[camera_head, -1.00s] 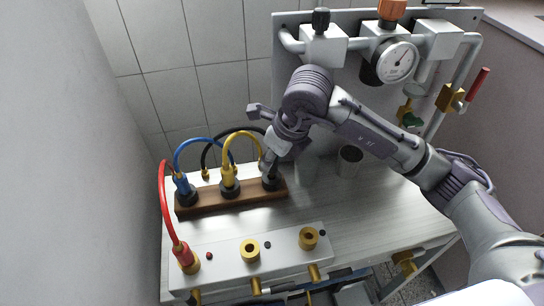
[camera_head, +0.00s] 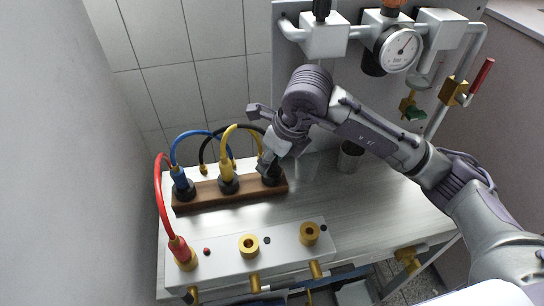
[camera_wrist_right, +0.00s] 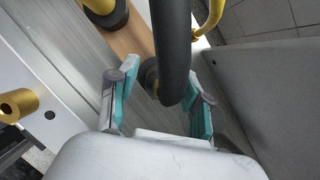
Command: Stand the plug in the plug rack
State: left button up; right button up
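The wooden plug rack (camera_head: 215,199) stands on the bench with a blue-cabled plug (camera_head: 183,185), a yellow-cabled plug (camera_head: 229,172) and a black plug (camera_head: 272,178) at its right end. My right gripper (camera_head: 268,159) is over that right end and partly hides the black plug. In the right wrist view, the black plug's dark, thick shaft (camera_wrist_right: 172,45) lies between the teal finger pads of my right gripper (camera_wrist_right: 164,90). The fingers are apart, with gaps visible on both sides of the shaft. My left gripper is not in view.
A white panel (camera_head: 290,256) in front carries a red-cabled plug (camera_head: 180,252) and brass sockets (camera_head: 248,246). A metal cup (camera_head: 349,158) stands right of the rack. A pipe panel with a gauge (camera_head: 399,49) rises behind. The bench between rack and white panel is clear.

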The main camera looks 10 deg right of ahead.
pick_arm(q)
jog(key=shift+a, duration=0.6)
pick_arm(e)
jog(key=v, duration=0.8)
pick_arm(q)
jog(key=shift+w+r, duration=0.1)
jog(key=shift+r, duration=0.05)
pick_arm(e)
jog(key=shift+r, duration=0.15)
